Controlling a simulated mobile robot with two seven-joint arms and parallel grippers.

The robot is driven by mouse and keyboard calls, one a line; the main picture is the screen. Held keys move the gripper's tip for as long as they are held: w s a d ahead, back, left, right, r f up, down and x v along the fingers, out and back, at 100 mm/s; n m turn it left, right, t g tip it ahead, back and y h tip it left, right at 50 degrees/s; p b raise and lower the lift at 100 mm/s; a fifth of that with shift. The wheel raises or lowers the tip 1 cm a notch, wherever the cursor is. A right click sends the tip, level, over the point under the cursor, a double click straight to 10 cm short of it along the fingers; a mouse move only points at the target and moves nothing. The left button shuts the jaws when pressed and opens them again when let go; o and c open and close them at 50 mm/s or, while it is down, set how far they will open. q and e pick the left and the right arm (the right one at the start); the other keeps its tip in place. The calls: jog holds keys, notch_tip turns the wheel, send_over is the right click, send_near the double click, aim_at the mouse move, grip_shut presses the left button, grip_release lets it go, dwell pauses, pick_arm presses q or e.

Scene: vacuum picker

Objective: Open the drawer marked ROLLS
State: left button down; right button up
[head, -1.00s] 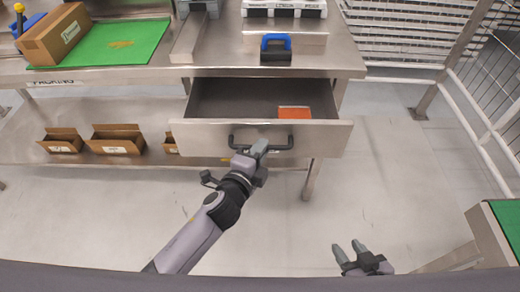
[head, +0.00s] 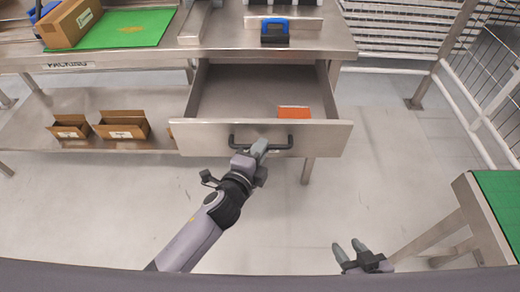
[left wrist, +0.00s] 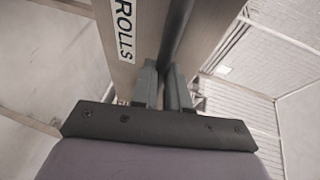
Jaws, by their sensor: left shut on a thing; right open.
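The drawer (head: 204,137) stands well out from under the steel table, and its inside shows as mostly empty. Its front carries the label ROLLS (left wrist: 124,30) in the left wrist view. My left gripper (head: 255,152) is shut on the dark bar handle (head: 281,145) of the drawer, near the handle's middle. The handle also shows between the fingers in the left wrist view (left wrist: 178,38). My right gripper (head: 350,252) is open and empty, low in the head view, apart from everything.
An orange item (head: 294,112) lies inside the drawer. A blue-and-black object (head: 275,31), a green mat (head: 135,30) and a cardboard box (head: 72,22) are on the table (head: 225,40). Small cartons (head: 123,126) stand on the lower shelf. A green-topped table (head: 500,190) is at right.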

pick_arm(q)
jog(key=shift+a, duration=0.1)
jog(key=c, duration=1.1)
grip_release()
jog(key=v, duration=0.7)
jog(key=shift+p, duration=0.3)
